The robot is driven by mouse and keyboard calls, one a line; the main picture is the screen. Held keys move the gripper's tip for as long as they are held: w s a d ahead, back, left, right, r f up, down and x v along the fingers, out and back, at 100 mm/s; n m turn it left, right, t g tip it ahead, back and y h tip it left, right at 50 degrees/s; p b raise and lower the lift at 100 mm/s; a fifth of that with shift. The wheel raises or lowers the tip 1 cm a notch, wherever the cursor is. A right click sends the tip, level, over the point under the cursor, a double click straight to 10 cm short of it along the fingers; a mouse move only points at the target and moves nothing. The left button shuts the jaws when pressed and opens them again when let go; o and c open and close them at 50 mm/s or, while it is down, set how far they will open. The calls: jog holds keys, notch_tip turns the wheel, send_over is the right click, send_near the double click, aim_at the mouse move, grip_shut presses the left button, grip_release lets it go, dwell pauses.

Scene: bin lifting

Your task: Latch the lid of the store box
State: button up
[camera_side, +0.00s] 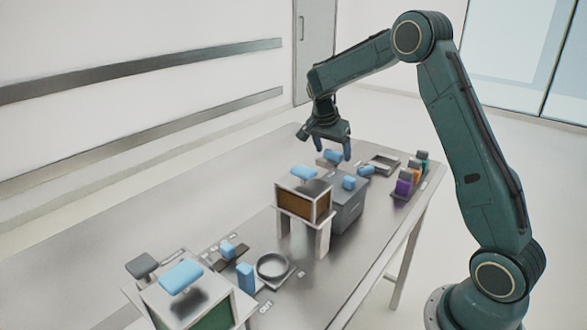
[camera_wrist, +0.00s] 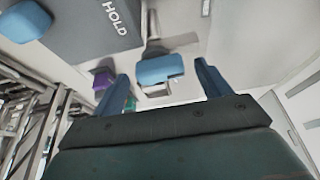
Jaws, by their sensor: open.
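A grey box (camera_side: 347,210), which may be the store box, stands mid-table behind a brown-fronted bin. Its grey top shows the word HOLD in the wrist view (camera_wrist: 95,28). One blue knob (camera_side: 349,182) sits on its top, and a blue block (camera_side: 333,157) shows at its far side. Another blue block (camera_side: 365,170) lies at its right end. My gripper (camera_side: 333,147) is open and empty above the far end of the box, fingers pointing down. In the wrist view a blue block (camera_wrist: 160,68) on a grey stem appears between the fingertips; contact cannot be told.
The brown-fronted bin (camera_side: 300,205) with a blue handle stands on legs close in front of the box. A green-fronted bin (camera_side: 207,318), also blue-handled, is at front left. A round ring holder (camera_side: 272,267), a grey tray (camera_side: 383,162) and small coloured containers (camera_side: 404,186) stand nearby. The table's left side is clear.

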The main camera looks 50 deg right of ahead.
jog(key=shift+d+f, duration=0.15)
jog(key=shift+f, duration=0.1)
jog(key=shift+c, duration=0.3)
jog(key=c, duration=0.9)
